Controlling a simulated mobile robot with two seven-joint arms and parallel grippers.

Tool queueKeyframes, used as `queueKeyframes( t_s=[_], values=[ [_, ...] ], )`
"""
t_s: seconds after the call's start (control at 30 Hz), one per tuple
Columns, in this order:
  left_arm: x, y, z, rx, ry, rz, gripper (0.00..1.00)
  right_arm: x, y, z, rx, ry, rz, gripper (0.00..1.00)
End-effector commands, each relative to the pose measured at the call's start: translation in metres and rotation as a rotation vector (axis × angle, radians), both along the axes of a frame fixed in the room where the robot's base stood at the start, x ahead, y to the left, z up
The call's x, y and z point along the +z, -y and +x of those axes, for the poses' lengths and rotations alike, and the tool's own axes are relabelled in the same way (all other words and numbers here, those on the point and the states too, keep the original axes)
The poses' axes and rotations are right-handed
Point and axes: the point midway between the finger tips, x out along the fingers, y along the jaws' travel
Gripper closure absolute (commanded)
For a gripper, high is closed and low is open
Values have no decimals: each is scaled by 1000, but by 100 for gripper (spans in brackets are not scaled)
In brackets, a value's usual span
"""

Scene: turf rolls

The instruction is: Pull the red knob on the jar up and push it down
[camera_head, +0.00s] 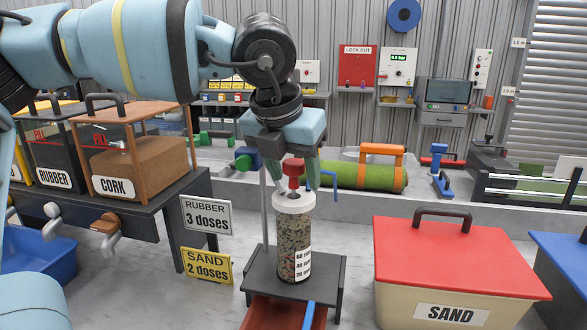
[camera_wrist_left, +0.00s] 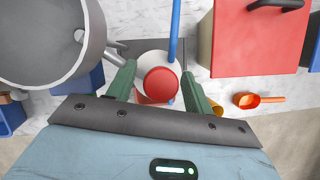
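The jar (camera_head: 294,240) is a clear cylinder with a white top, filled with speckled grains and marked with a scale. It stands upright on a small dark stand (camera_head: 328,270). The red knob (camera_head: 293,168) is above the jar's white top; in the left wrist view it is a red disc (camera_wrist_left: 160,82). My left gripper (camera_head: 294,182) points down over the jar. Its green fingers (camera_wrist_left: 158,80) stand on either side of the knob, with visible gaps in the wrist view. My right gripper is in neither view.
A red-lidded SAND box (camera_head: 450,265) stands right. RUBBER and CORK bins (camera_head: 125,182) stand left, with dose signs (camera_head: 206,215) between. A green roll (camera_head: 365,177) lies behind.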

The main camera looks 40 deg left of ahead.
Motion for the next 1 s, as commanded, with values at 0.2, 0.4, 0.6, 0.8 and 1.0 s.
queueKeyframes(
  t_s=[0.2,0.4,0.6,0.8,1.0],
  values=[
    [5,0,-1,1,5,0,48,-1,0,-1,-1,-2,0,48],
    [30,3,-10,0,9,2,48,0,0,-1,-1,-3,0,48],
    [58,6,-22,1,6,2,48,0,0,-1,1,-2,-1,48],
    [72,8,-28,1,2,0,48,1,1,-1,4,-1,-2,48],
    [73,9,-29,0,1,-1,48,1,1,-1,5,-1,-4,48]
  ],
)
